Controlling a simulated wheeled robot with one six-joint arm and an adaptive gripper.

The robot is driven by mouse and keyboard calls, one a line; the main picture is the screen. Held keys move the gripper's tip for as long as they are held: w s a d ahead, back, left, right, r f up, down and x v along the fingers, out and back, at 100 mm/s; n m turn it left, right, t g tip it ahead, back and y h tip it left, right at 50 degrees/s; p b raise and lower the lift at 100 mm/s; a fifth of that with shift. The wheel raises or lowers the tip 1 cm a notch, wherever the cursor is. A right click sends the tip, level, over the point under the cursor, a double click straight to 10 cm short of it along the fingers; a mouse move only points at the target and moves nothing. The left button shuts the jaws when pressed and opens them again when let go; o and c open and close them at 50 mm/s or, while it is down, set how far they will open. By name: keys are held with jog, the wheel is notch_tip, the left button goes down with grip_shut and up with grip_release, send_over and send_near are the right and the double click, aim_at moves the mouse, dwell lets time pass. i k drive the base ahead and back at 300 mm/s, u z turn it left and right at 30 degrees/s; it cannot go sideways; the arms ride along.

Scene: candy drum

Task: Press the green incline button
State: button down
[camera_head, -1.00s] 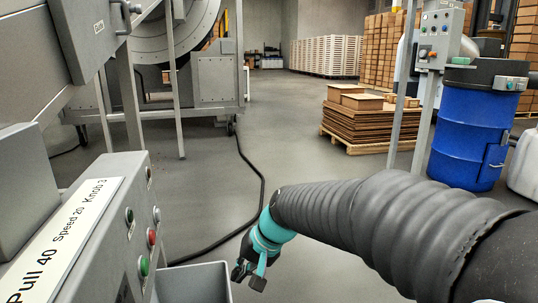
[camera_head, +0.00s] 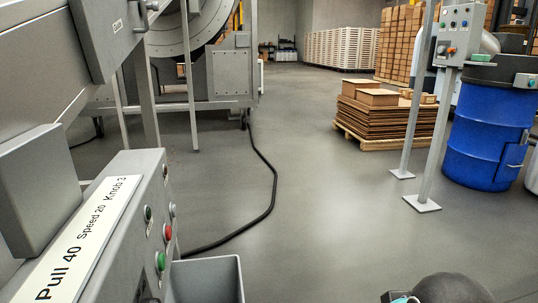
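A grey control box (camera_head: 130,225) stands at the lower left. Its right face carries an upper green button (camera_head: 148,212), a red button (camera_head: 167,232) and a lower green button (camera_head: 160,261). I cannot read which of them is the incline button. A white label (camera_head: 75,248) on its top reads "Pull 40 Speed 20 Knob 3". Only a dark part of my arm (camera_head: 452,289) and a bit of teal show at the bottom edge, right of the box and well apart from it. My gripper's fingers are out of view.
A grey bin (camera_head: 207,280) sits just right of the control box. A black cable (camera_head: 268,190) crosses the floor. A second control panel (camera_head: 460,35) on posts, a blue drum (camera_head: 487,130) and a pallet of cardboard (camera_head: 385,118) stand at the right. The middle floor is clear.

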aim_at(161, 260)
jog(key=u, duration=1.85)
